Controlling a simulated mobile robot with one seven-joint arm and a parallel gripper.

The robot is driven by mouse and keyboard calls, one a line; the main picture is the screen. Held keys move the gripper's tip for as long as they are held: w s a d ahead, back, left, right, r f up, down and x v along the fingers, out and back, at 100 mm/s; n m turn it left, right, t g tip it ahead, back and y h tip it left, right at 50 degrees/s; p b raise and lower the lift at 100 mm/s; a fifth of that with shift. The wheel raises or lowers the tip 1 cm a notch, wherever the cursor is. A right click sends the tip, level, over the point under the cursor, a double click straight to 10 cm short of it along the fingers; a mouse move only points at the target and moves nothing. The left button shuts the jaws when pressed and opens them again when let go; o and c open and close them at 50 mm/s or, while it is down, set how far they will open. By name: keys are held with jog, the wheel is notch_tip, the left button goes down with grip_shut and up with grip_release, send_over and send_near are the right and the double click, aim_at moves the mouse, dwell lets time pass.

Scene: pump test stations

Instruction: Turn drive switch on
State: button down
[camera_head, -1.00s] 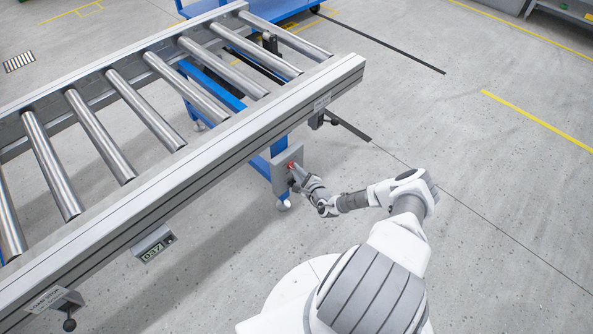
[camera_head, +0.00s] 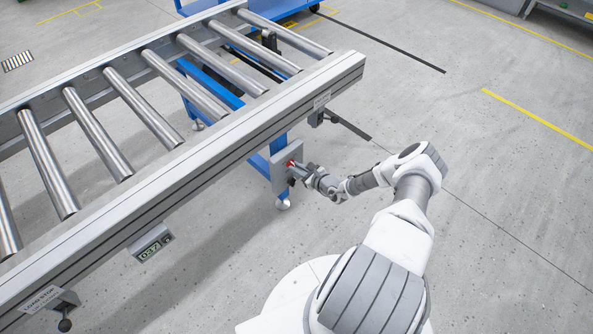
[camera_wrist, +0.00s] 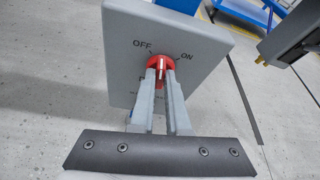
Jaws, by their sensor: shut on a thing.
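The drive switch is a red rotary knob (camera_wrist: 161,62) on a grey box (camera_wrist: 115,75) marked OFF at left and ON at right in the wrist view. In the head view the knob (camera_head: 291,163) shows as a small red spot on the box (camera_head: 284,178), on the blue leg under the conveyor's near side. My gripper (camera_wrist: 162,70) is shut on the knob, with one finger on each side. A pale pointer mark shows between the fingertips, but the fingers partly hide the knob, and I cannot tell its exact setting.
The roller conveyor (camera_head: 195,160) runs across the left, above the switch box. A small display box (camera_head: 152,243) and a LOAD STOP plate (camera_head: 42,299) hang on its near side. Open grey floor (camera_head: 480,200) lies to the right.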

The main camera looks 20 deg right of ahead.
jog(key=shift+w+d+f+m+g+y+b, duration=0.1)
jog(key=shift+m+g+y+b, duration=0.1)
jog(key=shift+m+y+b, duration=0.85)
jog(key=shift+s+d+m+g+y+b, duration=0.15)
jog(key=shift+m+y+b, duration=0.45)
jog(key=shift+m+b, duration=0.65)
jog(key=shift+w+d+f+m+g+y+b, duration=0.15)
jog(key=shift+m+g+y+b, duration=0.1)
jog(key=shift+m+y+b, duration=0.9)
jog(key=shift+a+r+m, duration=0.1)
jog(key=shift+m, duration=0.35)
jog(key=c, duration=0.9)
grip_release()
jog(key=p+v, duration=0.4)
jog(key=v, duration=1.3)
jog(key=shift+s+r+p, duration=0.2)
jog(key=shift+r+p, duration=0.05)
jog(key=shift+p, duration=0.15)
